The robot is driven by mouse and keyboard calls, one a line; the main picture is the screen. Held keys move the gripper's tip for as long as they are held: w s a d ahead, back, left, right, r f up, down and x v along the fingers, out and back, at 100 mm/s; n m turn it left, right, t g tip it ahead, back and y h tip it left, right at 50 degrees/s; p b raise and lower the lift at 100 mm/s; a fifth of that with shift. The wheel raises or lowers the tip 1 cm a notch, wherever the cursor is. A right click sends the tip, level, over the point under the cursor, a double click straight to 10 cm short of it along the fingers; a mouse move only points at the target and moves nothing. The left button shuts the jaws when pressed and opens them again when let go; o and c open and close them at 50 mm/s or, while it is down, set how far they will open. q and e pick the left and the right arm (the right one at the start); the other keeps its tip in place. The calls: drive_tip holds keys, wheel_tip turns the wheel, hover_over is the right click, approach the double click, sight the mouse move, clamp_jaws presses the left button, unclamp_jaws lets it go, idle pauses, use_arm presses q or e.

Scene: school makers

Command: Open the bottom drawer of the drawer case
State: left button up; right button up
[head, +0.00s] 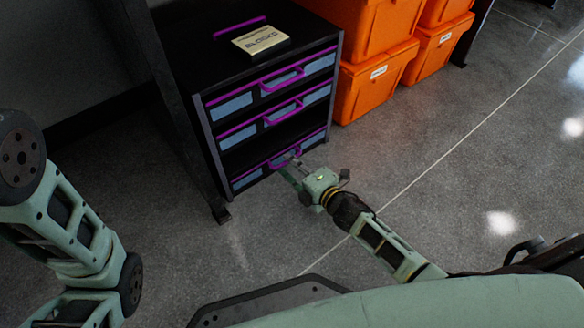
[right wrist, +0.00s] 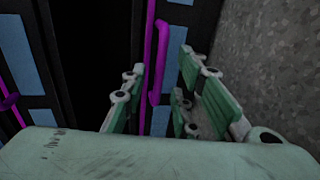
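The black drawer case (head: 215,150) stands on the floor at the upper middle of the head view, with purple-handled drawers. The bottom drawer (head: 246,180) looks closed, its blue panels near the floor. Its purple handle (head: 283,161) is partly hidden by my right gripper (head: 290,168). In the right wrist view, my right gripper (right wrist: 165,92) is open, its green fingers spread on either side of the purple handle (right wrist: 154,55). I cannot tell whether either finger touches it. My left arm shows at the left, but its gripper is out of view.
A box (head: 261,40) lies on top of the case. Orange bins (head: 374,80) are stacked to the right of it. A dark gap (head: 270,138) lies above the bottom drawer. The grey floor (head: 450,140) in front and to the right is clear.

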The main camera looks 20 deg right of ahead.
drive_tip(key=shift+w, duration=0.1)
clamp_jaws()
idle(0.6)
